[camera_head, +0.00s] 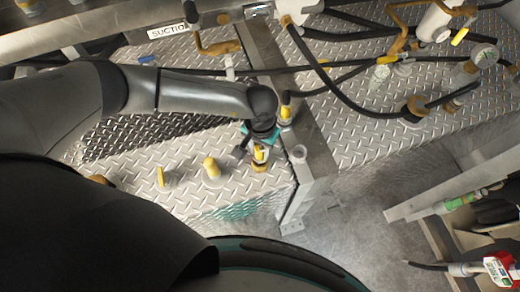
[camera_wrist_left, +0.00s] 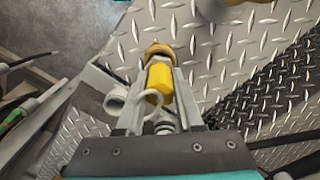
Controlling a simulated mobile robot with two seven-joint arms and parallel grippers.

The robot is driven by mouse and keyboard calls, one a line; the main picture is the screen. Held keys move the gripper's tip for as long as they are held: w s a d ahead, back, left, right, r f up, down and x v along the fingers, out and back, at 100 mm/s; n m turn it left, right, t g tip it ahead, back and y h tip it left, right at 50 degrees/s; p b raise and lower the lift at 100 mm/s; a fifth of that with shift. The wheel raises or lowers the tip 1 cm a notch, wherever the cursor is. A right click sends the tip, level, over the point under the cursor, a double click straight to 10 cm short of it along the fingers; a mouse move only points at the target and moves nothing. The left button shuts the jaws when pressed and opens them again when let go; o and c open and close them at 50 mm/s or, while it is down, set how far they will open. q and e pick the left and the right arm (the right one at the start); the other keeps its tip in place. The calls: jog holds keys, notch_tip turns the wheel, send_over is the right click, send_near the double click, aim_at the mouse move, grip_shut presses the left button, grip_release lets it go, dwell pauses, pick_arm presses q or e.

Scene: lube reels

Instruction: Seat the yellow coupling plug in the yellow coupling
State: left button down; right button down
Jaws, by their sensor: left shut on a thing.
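My left gripper (camera_head: 260,149) points down over the diamond-plate deck, near its right edge. It is shut on a yellow plug (camera_head: 259,154). In the left wrist view the yellow plug (camera_wrist_left: 159,80) lies between the two grey fingers, with a pale ring beside it. A brass-coloured end (camera_wrist_left: 158,50) shows just past the fingertips; I cannot tell whether it belongs to the plug or to a coupling under it. Yellow-topped fittings stand on the deck to the left, one thick (camera_head: 211,167) and one thin (camera_head: 161,177). I cannot tell which is the yellow coupling. My right gripper is not in view.
A yellow-ended fitting (camera_head: 285,112) stands by the grey frame post (camera_head: 299,155) right of the gripper. Black hoses (camera_head: 335,95) cross the deck behind. Gauges (camera_head: 484,56) and valves stand at the upper right. A red-and-white device (camera_head: 499,268) lies at the lower right.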

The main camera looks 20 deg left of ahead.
pick_arm(q)
jog(key=shift+f, duration=0.45)
jog(key=shift+f, duration=0.2)
jog(key=c, duration=0.5)
grip_release()
jog(key=shift+c, duration=0.2)
jog(key=shift+r, duration=0.15)
jog(key=shift+r, duration=0.2)
notch_tip(320, 180, up, 12)
jog(key=shift+f+b, duration=0.1)
jog(key=shift+b, duration=0.4)
